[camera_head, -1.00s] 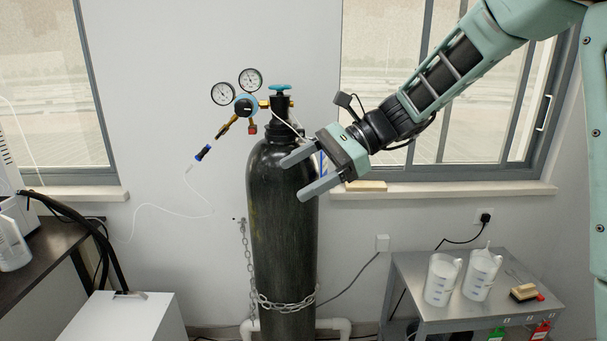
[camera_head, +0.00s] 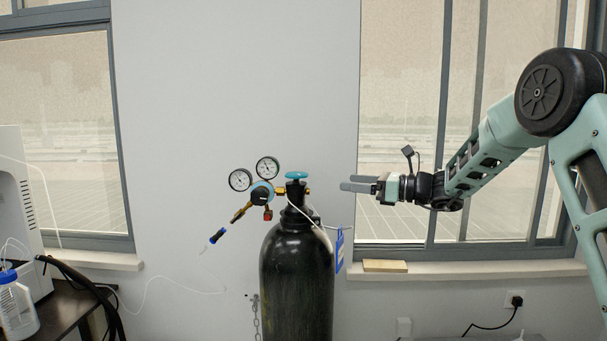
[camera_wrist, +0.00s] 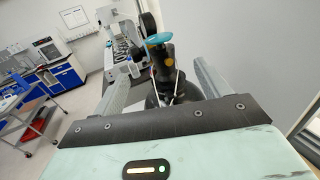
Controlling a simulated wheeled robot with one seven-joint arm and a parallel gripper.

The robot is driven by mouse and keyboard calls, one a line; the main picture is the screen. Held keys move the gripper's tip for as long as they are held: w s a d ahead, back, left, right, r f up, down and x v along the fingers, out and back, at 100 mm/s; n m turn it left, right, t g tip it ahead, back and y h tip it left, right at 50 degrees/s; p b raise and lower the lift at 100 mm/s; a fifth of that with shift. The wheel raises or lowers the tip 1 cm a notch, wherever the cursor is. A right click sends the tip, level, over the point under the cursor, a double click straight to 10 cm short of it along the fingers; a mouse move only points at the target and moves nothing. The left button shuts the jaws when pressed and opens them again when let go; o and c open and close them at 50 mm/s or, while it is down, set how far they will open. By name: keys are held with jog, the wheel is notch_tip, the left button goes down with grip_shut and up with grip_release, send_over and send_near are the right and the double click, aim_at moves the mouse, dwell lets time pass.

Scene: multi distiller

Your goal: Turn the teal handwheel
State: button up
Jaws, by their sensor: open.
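The teal handwheel (camera_head: 296,175) sits on top of the valve of a tall black gas cylinder (camera_head: 297,275). My gripper (camera_head: 343,183) is to the right of the handwheel at about its height, pointing left and apart from it. In the wrist view the handwheel (camera_wrist: 158,39) shows ahead, between the two open fingers (camera_wrist: 160,75). Nothing is between the fingertips. A regulator (camera_head: 262,193) with two round gauges is attached to the left side of the valve.
A blue tag (camera_head: 339,250) hangs by the cylinder's right side. A wooden block (camera_head: 385,266) lies on the window sill behind. A white machine (camera_head: 20,215) and a blue-capped bottle (camera_head: 15,305) stand at the left. The space between gripper and handwheel looks clear.

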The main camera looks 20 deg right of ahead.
aim_at(296, 176)
jog(key=p+x, duration=0.6)
jog(key=x, duration=0.8)
jog(key=shift+w+a, duration=0.2)
jog(key=shift+a, duration=0.15)
jog(key=shift+f, duration=0.1)
jog(key=c, duration=0.9)
